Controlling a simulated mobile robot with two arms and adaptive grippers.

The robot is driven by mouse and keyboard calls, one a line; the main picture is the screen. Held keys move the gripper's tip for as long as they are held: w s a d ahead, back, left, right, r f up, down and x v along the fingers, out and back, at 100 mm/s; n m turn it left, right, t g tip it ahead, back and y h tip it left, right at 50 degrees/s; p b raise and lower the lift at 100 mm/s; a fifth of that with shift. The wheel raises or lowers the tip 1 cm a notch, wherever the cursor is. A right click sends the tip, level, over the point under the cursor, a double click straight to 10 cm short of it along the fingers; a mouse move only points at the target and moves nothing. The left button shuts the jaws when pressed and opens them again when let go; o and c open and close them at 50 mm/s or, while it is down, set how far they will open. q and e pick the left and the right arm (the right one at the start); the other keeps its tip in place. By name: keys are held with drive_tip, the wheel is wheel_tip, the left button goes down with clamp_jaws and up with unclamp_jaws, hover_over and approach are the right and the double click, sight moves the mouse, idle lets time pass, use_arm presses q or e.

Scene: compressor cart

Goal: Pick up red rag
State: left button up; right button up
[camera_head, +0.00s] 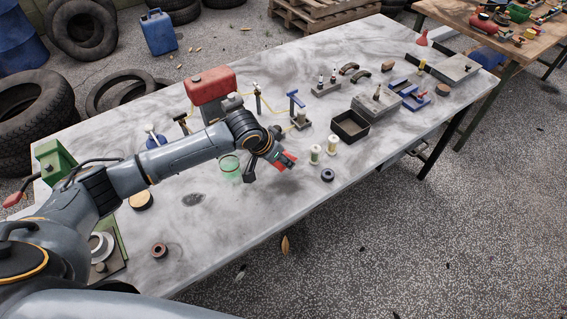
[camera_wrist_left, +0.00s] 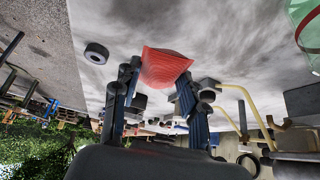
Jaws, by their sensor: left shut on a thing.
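The red rag (camera_head: 289,160) is at the tip of my left gripper (camera_head: 277,158), over the front middle of the grey marble-look table (camera_head: 240,225). In the left wrist view the red rag (camera_wrist_left: 165,66) is a bunched, ridged red piece between the two fingers. My left gripper (camera_wrist_left: 158,88) is shut on it. I cannot tell how far the rag is above the tabletop. My right gripper is in neither view.
A green glass (camera_head: 230,167) stands close left of the gripper. Two pale spools (camera_head: 315,154) and a black ring (camera_head: 327,175) are close right. A black tray (camera_head: 349,126) lies beyond them. A red tank (camera_head: 210,85) stands behind. The table's front centre is mostly clear.

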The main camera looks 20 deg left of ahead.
use_arm(q)
drive_tip(key=s+a+r+b, duration=0.2)
drive_tip(key=s+a+r, duration=0.3)
drive_tip(key=s+r, duration=0.3)
drive_tip(key=shift+s+r, duration=0.35)
drive_tip(key=shift+s, duration=1.8)
